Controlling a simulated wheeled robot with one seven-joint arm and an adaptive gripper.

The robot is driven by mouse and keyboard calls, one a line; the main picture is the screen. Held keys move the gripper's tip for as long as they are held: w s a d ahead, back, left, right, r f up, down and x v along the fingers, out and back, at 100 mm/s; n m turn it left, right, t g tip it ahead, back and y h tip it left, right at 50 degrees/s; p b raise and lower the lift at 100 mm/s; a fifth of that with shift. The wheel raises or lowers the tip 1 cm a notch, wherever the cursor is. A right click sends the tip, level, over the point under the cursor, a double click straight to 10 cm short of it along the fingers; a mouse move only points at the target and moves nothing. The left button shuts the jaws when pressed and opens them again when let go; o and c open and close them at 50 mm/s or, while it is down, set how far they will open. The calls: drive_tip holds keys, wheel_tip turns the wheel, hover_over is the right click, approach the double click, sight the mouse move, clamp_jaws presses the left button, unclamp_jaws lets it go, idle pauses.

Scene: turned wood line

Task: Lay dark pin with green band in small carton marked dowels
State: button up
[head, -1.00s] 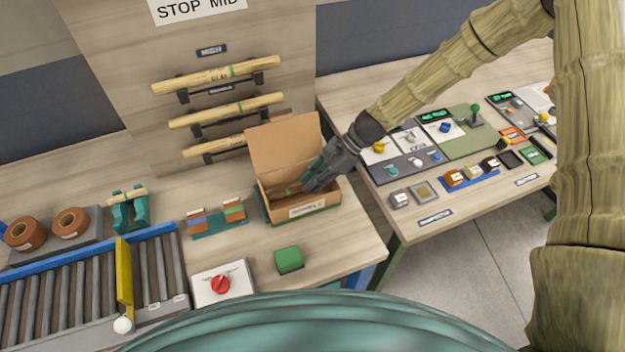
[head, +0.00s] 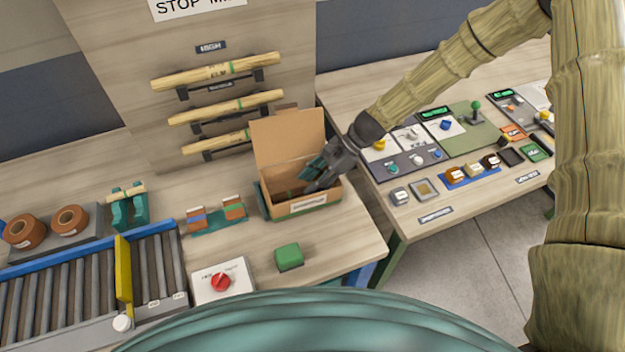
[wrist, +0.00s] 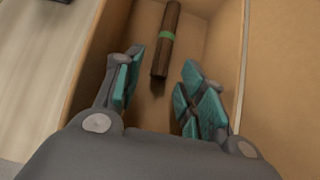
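The small carton (head: 318,206) stands open on the left table with its lid flap up; its front label is too small to read surely. The dark pin with a green band (wrist: 167,40) lies on the carton's floor in the wrist view, lengthwise, beyond my fingertips. My gripper (wrist: 155,85) is open and empty, with its teal fingers spread on either side of the pin's near end and apart from it. In the head view my gripper (head: 314,176) points down into the carton from the right and hides part of the inside.
A green block (head: 289,257) and a panel with a red knob (head: 221,281) are in front of the carton. A rack with light pins (head: 215,70) is behind. A roller conveyor (head: 80,280) is at left, and a control bench (head: 440,190) at right.

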drive_tip(key=shift+r+p, duration=0.3)
drive_tip(key=shift+r, duration=0.3)
drive_tip(key=b+v, duration=0.3)
drive_tip(key=v, duration=0.9)
drive_tip(key=shift+b, duration=0.4)
idle(0.4)
